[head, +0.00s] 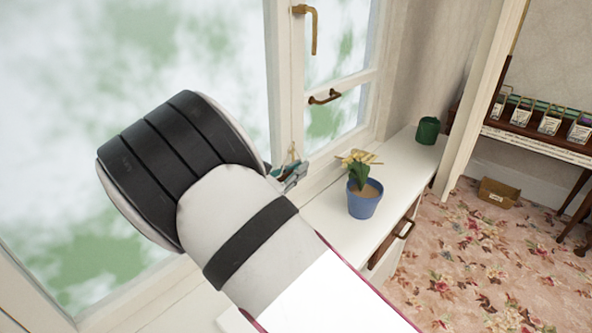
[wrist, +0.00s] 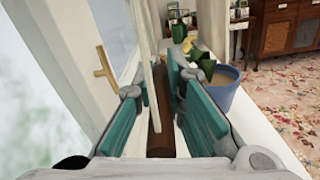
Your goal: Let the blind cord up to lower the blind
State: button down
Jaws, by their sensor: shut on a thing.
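My gripper (head: 290,177) is by the window frame, above the white sill, partly hidden behind my arm. In the wrist view its teal-padded fingers (wrist: 159,84) stand on either side of a pale blind cord (wrist: 149,70) and a brown cylindrical piece that looks like the cord's pull (wrist: 160,125). The gripper is shut on the cord pull. A short bit of the cord (head: 293,150) shows just above the fingertips in the head view. The blind itself is in neither view.
A blue pot with a yellow-flowered plant (head: 364,199) stands on the sill (head: 330,212) just right of my gripper. A green pot (head: 427,131) is farther along. Brass window handles (head: 313,30) stick out above. Floral carpet lies to the right.

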notch_tip(320, 180, up, 38)
jog(key=p, duration=1.1)
jog(key=shift+d, duration=0.1)
jog(key=c, duration=1.6)
grip_release()
jog(key=shift+c, duration=0.2)
jog(key=v, duration=1.2)
